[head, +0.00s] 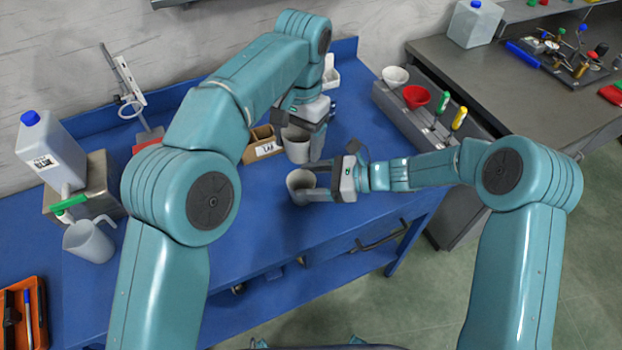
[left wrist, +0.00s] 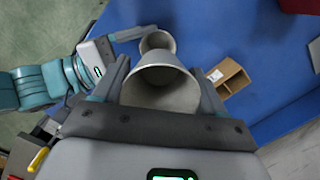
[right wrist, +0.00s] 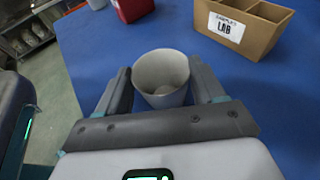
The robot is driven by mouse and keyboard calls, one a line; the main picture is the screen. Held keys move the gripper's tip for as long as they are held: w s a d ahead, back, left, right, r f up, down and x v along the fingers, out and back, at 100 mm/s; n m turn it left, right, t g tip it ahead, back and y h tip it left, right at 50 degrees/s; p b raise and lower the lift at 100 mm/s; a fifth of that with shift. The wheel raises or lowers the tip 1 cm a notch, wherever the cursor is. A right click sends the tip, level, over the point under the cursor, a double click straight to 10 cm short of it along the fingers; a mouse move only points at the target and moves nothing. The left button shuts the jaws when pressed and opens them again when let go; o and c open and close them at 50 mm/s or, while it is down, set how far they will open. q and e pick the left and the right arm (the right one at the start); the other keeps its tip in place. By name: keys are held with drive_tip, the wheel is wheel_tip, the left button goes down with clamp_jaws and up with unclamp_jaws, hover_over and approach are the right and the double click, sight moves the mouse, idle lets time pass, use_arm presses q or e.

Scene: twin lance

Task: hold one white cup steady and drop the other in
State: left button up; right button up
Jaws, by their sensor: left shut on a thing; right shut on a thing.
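My left gripper (head: 308,115) is shut on a white cup (head: 296,145), which hangs below it in the head view. This cup (left wrist: 160,90) sits large between the left fingers in the left wrist view. My right gripper (head: 322,182) is shut on the other white cup (head: 298,181), nearer the table's front. That cup (right wrist: 160,72) is upright between the right fingers, its open mouth facing up. In the left wrist view the right-held cup (left wrist: 157,41) shows beyond the left-held one, partly hidden by it. The cups look apart in the head view.
A cardboard divided box (head: 262,143) labelled LAB stands just left of the left-held cup on the blue table (head: 250,215). A white jug (head: 89,241) and a blue-capped canister (head: 50,150) stand far left. A grey rack with funnels (head: 416,97) stands right.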

use_arm(q)
wheel_tip(320, 180, down, 11)
drive_tip(key=shift+s+r, duration=0.1)
drive_tip(key=shift+s, duration=0.05)
use_arm(e)
drive_tip(key=shift+s+a+r, duration=0.1)
drive_tip(key=shift+r, duration=0.1)
use_arm(q)
drive_tip(key=o, duration=0.8)
drive_tip(key=shift+o, duration=1.4)
drive_tip(key=shift+f, duration=0.2)
use_arm(e)
drive_tip(key=shift+w, duration=0.2)
use_arm(q)
drive_tip(key=shift+s+d+r, duration=0.1)
drive_tip(key=shift+s+r, duration=0.05)
drive_tip(key=shift+r, duration=0.05)
use_arm(e)
drive_tip(key=shift+w+f, duration=0.1)
drive_tip(key=shift+w, duration=0.05)
use_arm(q)
drive_tip(key=r, duration=0.4)
drive_tip(key=w+r, duration=0.1)
drive_tip(key=r, duration=0.3)
drive_tip(key=w+r, duration=0.1)
drive_tip(key=r, duration=0.3)
drive_tip(key=shift+d, duration=0.25)
use_arm(e)
drive_tip(key=shift+s+f, duration=0.1)
drive_tip(key=shift+s, duration=0.15)
